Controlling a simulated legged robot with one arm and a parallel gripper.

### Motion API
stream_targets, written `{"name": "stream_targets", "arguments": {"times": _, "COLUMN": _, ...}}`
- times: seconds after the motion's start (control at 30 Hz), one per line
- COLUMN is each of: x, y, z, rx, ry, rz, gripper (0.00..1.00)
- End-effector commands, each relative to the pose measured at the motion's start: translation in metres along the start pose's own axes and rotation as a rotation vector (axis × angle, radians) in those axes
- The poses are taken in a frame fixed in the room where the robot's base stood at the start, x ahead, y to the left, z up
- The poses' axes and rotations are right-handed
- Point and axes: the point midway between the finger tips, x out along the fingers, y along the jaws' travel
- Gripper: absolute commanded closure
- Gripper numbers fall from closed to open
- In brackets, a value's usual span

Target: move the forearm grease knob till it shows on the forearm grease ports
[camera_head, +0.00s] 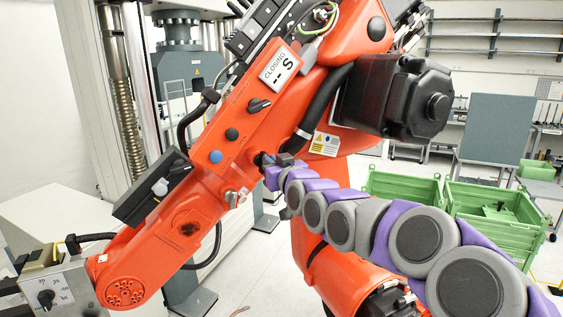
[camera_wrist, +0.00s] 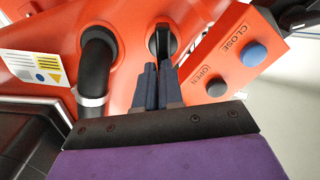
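The knob in front of my gripper is black and elongated. In the wrist view the knob (camera_wrist: 163,40) sits in a round recess on the orange forearm, its grip roughly upright. I see no readable markings around it, so I cannot tell its setting. My gripper (camera_head: 265,160) is at the orange forearm (camera_head: 200,195), right of the blue button. In the wrist view my gripper (camera_wrist: 158,66) has its two dark fingers close together, tips at the knob's lower end. I cannot tell whether they touch or clasp it. In the head view the gripper hides this knob.
An OPEN button (camera_wrist: 216,86) and a blue CLOSE button (camera_wrist: 254,55) lie right of the fingers. A black hose (camera_wrist: 95,65) bulges at their left. Another black knob (camera_head: 259,105) is below the CLOSING display (camera_head: 280,70). Green bins (camera_head: 490,215) stand behind.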

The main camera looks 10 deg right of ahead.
Motion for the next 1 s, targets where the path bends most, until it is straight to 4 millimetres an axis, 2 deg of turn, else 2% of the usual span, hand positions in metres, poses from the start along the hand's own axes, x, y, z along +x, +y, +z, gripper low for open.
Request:
{"name": "stream_targets", "arguments": {"times": 0.03, "x": 0.003, "y": -0.005, "z": -0.002, "rx": -0.005, "ry": 0.006, "rz": -0.007, "gripper": 0.92}}
{"name": "stream_targets", "arguments": {"times": 0.13, "x": 0.004, "y": -0.004, "z": -0.001, "rx": -0.005, "ry": 0.005, "rz": -0.008, "gripper": 1.0}}
{"name": "stream_targets", "arguments": {"times": 0.57, "x": 0.007, "y": -0.003, "z": 0.0, "rx": -0.003, "ry": 0.003, "rz": -0.009, "gripper": 1.0}}
{"name": "stream_targets", "arguments": {"times": 0.67, "x": 0.007, "y": -0.003, "z": 0.001, "rx": -0.002, "ry": 0.002, "rz": -0.01, "gripper": 0.9}}
{"name": "stream_targets", "arguments": {"times": 0.7, "x": 0.026, "y": -0.023, "z": 0.006, "rx": -0.017, "ry": -0.006, "rz": -0.01, "gripper": 0.86}}
{"name": "stream_targets", "arguments": {"times": 0.83, "x": 0.03, "y": -0.024, "z": 0.009, "rx": -0.018, "ry": -0.009, "rz": -0.01, "gripper": 0.74}}
{"name": "stream_targets", "arguments": {"times": 1.0, "x": 0.024, "y": -0.022, "z": 0.014, "rx": -0.015, "ry": -0.015, "rz": -0.01, "gripper": 0.57}}
